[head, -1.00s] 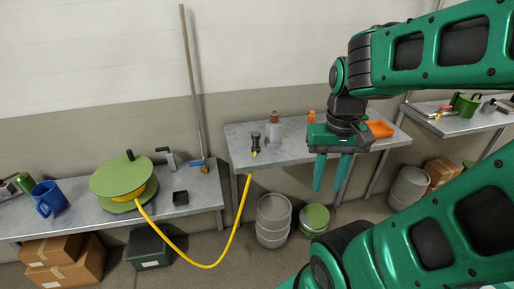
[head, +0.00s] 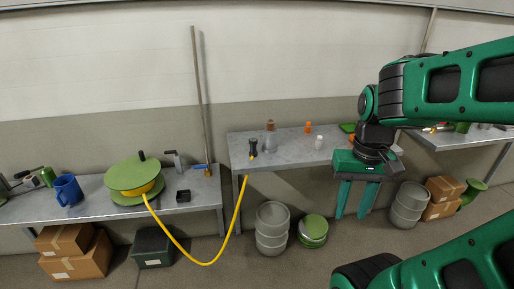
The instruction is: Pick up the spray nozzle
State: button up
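The spray nozzle appears to be the dark piece with a yellow end (head: 253,147) standing near the front left of the middle table (head: 290,155). The yellow hose (head: 208,263) rises to the table's front edge just below it; whether they join is too small to tell. My gripper (head: 351,214) points down in front of the table's right part, well to the right of the nozzle. Its two green fingers are apart with nothing between them.
A clear bottle with a brown top (head: 270,140), an orange item (head: 308,127) and a white cup (head: 319,142) stand on the middle table. The left table holds a green hose reel (head: 138,174) and blue jug (head: 68,190). Grey drums (head: 272,230) stand below.

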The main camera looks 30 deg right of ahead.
aim_at(253, 141)
jog(key=u, duration=0.05)
jog(key=i, duration=1.1)
jog(key=u, duration=0.45)
